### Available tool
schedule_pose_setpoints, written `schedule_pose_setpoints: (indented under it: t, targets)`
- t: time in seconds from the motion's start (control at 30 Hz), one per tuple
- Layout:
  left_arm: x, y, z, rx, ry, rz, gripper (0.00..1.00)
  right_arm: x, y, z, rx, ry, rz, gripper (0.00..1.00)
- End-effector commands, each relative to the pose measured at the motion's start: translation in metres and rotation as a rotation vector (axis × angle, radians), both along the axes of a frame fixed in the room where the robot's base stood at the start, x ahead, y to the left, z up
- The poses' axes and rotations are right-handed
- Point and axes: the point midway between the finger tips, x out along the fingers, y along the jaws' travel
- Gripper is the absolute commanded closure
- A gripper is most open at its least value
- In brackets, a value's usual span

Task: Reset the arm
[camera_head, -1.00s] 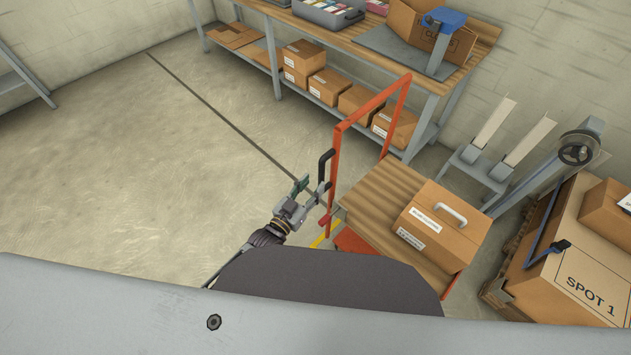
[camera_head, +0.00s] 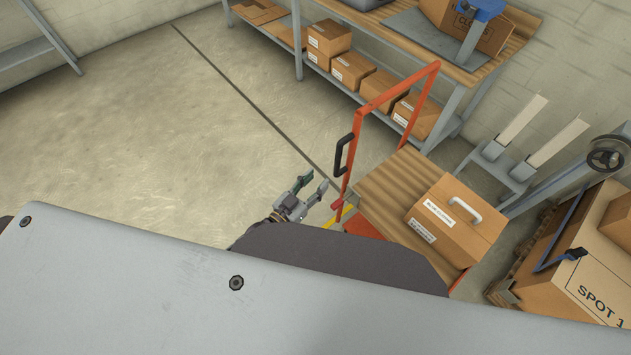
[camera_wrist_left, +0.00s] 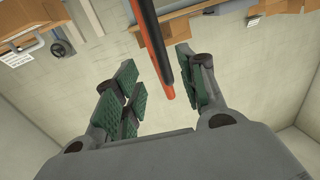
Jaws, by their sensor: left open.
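My left gripper (camera_head: 314,184) is open and empty in the head view, beside the orange cart frame (camera_head: 391,92) and a little left of its black handle (camera_head: 344,153). In the left wrist view the green-padded fingers of this gripper (camera_wrist_left: 160,92) stand apart. The orange bar with its black grip (camera_wrist_left: 158,45) shows beyond and between them; I cannot tell from that view how far off it is. My right gripper is not in view.
The cart's wooden deck (camera_head: 378,190) carries a labelled cardboard box (camera_head: 455,221) with a white handle. A workbench (camera_head: 519,38) with boxes on its lower shelf stands behind. A large box marked SPOT 1 (camera_head: 566,284) is at right. The floor at left (camera_head: 150,130) is clear.

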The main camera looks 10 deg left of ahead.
Motion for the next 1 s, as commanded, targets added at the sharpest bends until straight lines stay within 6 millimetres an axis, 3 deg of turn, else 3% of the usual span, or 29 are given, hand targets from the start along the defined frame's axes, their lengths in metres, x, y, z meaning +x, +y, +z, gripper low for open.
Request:
schedule_pose_setpoints:
  t: [0.47,0.7,0.87,1.0]
  targets:
    - [0.0,0.0,0.0,-0.006,0.004,0.0,0.59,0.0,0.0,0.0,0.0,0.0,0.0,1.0]
    - [-0.001,-0.002,-0.016,0.014,0.074,-0.009,0.59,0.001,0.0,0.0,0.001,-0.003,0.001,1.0]
    - [-0.011,0.006,-0.063,0.076,0.179,-0.011,0.59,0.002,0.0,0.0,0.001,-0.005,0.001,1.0]
    - [-0.024,0.021,-0.114,0.141,0.28,-0.004,0.59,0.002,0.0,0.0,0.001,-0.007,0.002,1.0]
